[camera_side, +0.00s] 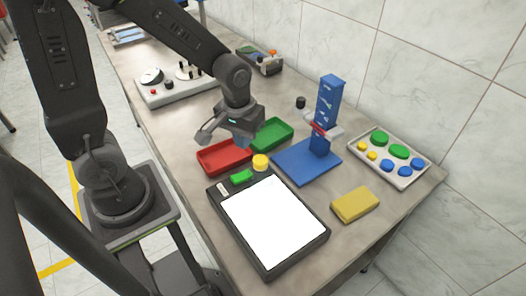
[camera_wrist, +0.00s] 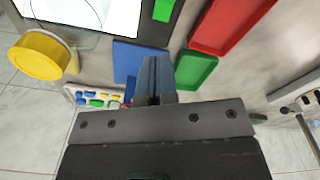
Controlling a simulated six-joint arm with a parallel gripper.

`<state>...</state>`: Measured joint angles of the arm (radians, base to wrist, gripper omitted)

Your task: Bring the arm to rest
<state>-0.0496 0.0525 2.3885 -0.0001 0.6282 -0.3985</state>
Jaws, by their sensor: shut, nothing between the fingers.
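My gripper (camera_side: 243,143) hangs over the red and green trays in the side view, pointing down. Its fingers (camera_wrist: 154,82) are together with nothing between them in the wrist view. The rest of my arm reaches in from the upper left of the side view. The gripper appears to be above the trays, but its exact height is unclear.
Below are a red tray (camera_side: 224,157) and a green tray (camera_side: 271,134). Nearby stand a yellow cap (camera_side: 260,162), a white-topped panel (camera_side: 272,222), a blue tower (camera_side: 327,112), a yellow block (camera_side: 355,205) and a tray of coloured caps (camera_side: 354,139). A dial box (camera_side: 180,92) stands behind.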

